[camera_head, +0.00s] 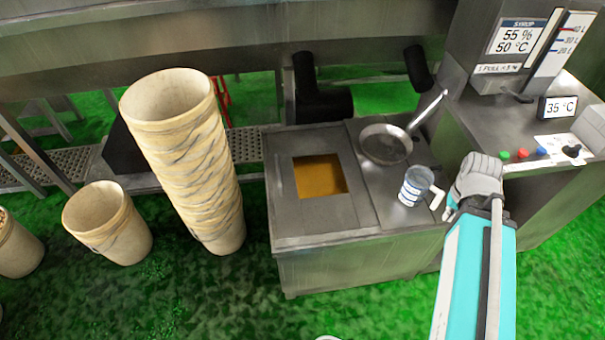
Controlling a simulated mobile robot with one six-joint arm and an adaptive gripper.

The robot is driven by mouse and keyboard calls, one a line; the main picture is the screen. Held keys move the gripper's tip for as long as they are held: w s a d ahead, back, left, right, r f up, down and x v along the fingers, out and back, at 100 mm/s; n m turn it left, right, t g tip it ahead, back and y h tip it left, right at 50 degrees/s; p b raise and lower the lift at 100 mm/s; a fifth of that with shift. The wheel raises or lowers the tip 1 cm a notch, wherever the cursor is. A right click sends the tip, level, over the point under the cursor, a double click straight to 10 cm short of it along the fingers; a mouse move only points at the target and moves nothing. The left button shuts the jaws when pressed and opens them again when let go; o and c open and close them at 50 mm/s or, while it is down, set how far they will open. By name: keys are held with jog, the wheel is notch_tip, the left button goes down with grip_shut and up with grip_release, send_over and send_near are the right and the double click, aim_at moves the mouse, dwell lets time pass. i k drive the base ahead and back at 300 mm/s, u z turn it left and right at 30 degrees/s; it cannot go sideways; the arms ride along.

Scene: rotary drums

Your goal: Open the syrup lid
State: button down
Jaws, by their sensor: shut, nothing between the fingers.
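The syrup tank (312,226) is a steel box with a flat top in the middle of the head view. A square opening (320,176) in its top shows amber syrup. The steel panel around the opening lies flat; I cannot tell which part of it is the lid. My gripper (478,172) is grey, at the end of my turquoise arm, to the right of the tank top and well apart from the opening. It is shut and empty. Its fingertips are hard to make out.
A round pan (385,144) with a long handle and a measuring jug (415,186) stand on the right of the tank top. A syrup display (516,40) and buttons are on the machine at right. A tall stack of tubs (190,160) stands left of the tank.

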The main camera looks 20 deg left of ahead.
aim_at(295, 217)
jog(key=u, duration=1)
